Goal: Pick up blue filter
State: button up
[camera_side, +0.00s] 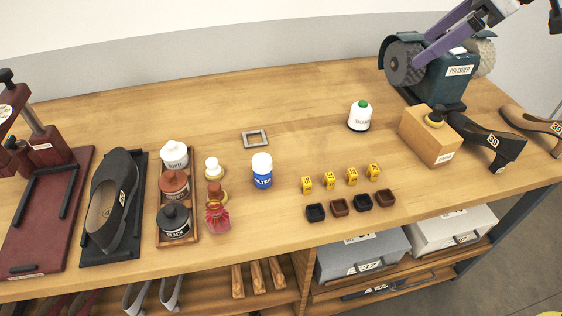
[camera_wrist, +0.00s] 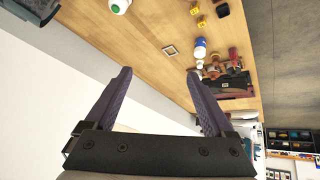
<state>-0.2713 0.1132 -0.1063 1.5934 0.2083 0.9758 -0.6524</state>
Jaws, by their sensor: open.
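The blue filter (camera_side: 262,172) is a small upright bottle with a white rounded top and a blue lower part lettered FILTER. It stands on the wooden table, just right of the brush-like items and in front of a grey square frame. In the wrist view the blue filter (camera_wrist: 200,47) shows beyond the tip of the right finger. My gripper (camera_wrist: 158,80) is open and empty, its two purple fingers wide apart, well away from the filter.
The grey frame (camera_side: 255,139) lies behind the filter. A wooden tray of jars (camera_side: 191,232) and a red bottle (camera_side: 217,218) stand left. A green-capped white bottle (camera_side: 359,118) and the polisher (camera_side: 445,80) are farther right.

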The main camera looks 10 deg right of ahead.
jog(key=w+a+f+n+g, duration=0.1)
jog(key=w+a+f+n, duration=0.1)
jog(key=w+a+f, duration=0.4)
jog(key=n+g, duration=0.2)
jog(key=g, duration=0.1)
send_near(269, 160)
jog(key=f, duration=0.1)
jog(key=x, duration=0.8)
jog(key=shift+a, duration=0.1)
jog(key=shift+x, duration=2.85)
grip_shut()
